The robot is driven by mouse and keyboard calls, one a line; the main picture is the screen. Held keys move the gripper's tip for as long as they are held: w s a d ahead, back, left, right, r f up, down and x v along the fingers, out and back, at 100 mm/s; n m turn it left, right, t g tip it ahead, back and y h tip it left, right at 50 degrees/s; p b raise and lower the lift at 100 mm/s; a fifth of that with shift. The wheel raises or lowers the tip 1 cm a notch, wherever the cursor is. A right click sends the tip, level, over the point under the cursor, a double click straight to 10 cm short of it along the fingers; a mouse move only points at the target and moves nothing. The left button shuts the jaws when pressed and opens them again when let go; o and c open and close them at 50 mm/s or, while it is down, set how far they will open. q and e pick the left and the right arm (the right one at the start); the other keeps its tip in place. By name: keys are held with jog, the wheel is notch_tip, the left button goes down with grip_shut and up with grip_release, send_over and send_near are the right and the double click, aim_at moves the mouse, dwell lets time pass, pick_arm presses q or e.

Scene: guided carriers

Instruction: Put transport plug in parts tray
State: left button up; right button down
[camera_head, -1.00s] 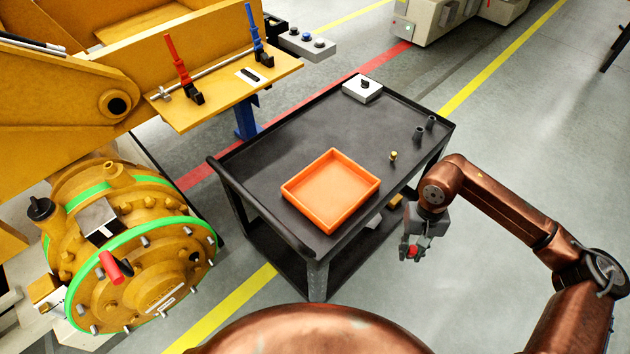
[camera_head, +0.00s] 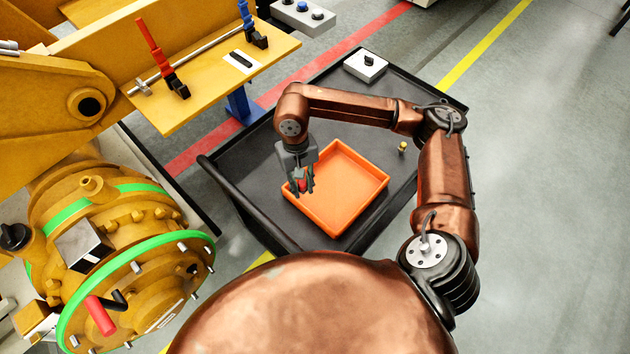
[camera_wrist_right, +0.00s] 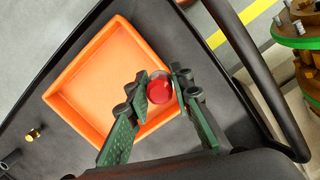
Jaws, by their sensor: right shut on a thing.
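The orange parts tray (camera_head: 368,207) lies on the black cart and shows empty inside. It also shows in the right wrist view (camera_wrist_right: 75,80). My right gripper (camera_head: 303,187) is over the tray's left side, pointing down. It is shut on a red transport plug (camera_wrist_right: 160,90), whose round red end shows between the fingertips in the wrist view. The plug also shows as a small red spot in the head view (camera_head: 302,185). Its height above the tray is hard to tell. My left gripper is not in view.
The black cart (camera_head: 262,165) carries a small brass fitting (camera_head: 402,147) right of the tray and a white box with a black knob (camera_head: 366,66) at the back. A yellow machine with a green-ringed housing (camera_head: 135,270) stands left. A yellow lever shelf (camera_head: 215,80) overhangs near the cart.

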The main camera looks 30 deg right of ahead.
jog(key=shift+s+d+f+m, duration=0.15)
jog(key=shift+f+m, duration=0.15)
jog(key=shift+m, duration=0.7)
jog(key=s+f+m+y, duration=0.1)
jog(key=m, duration=0.4)
jog(key=m+t+p, duration=0.3)
jog(key=m+t, duration=0.1)
jog(key=m, duration=2)
send_over(341, 193)
jog(key=s, duration=0.1)
jog(key=shift+h, duration=0.4)
jog(key=f, duration=1.1)
jog(key=shift+a+f, duration=0.35)
jog(key=shift+a, duration=0.05)
jog(key=shift+w+d+f, duration=0.15)
jog(key=shift+d+f, duration=0.1)
jog(key=shift+f, duration=0.15)
jog(key=f, duration=0.3)
jog(key=shift+d+p, duration=0.2)
jog(key=shift+p, duration=0.2)
jog(key=shift+w+f, duration=0.1)
jog(key=shift+f, duration=0.2)
